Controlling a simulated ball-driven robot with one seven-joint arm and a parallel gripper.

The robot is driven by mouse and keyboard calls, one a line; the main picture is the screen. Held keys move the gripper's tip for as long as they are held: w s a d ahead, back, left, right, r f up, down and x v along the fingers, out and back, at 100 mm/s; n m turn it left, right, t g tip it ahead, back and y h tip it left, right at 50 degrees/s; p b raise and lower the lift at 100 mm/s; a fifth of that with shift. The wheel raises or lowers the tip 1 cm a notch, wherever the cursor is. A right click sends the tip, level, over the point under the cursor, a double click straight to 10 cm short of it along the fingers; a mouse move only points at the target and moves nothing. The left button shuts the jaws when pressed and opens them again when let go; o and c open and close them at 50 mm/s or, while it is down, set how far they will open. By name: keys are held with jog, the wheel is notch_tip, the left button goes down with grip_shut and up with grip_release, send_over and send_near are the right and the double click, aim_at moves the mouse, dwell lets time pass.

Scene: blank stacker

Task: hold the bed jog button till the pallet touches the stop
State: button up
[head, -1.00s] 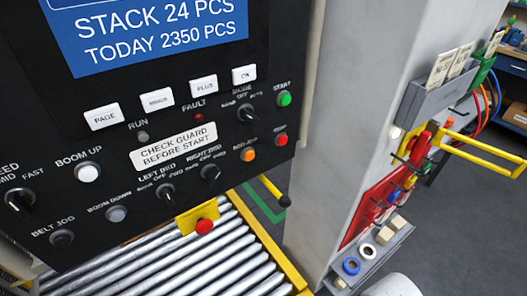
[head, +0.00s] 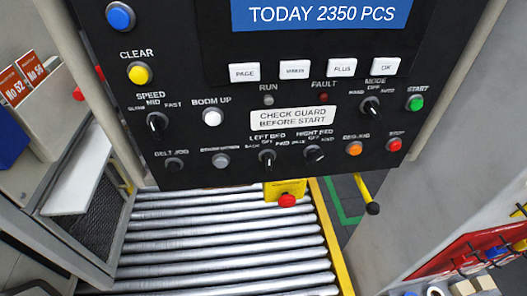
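The bed jog button (head: 353,149) is a round orange button at the lower right of the black control panel (head: 222,105), under a small BED JOG label. A red stop button (head: 394,145) sits just right of it. The roller bed (head: 220,245) lies below the panel, and its visible rollers are bare. I see no pallet and no pallet stop in this view. My gripper is not in view, and nothing touches the orange button.
A yellow box with a red button (head: 287,200) hangs below the panel. A black-knobbed yellow lever (head: 373,208) sticks out right of it. A grey column (head: 450,150) stands at right, with a red tool board (head: 475,255). A white shelf (head: 75,170) is at left.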

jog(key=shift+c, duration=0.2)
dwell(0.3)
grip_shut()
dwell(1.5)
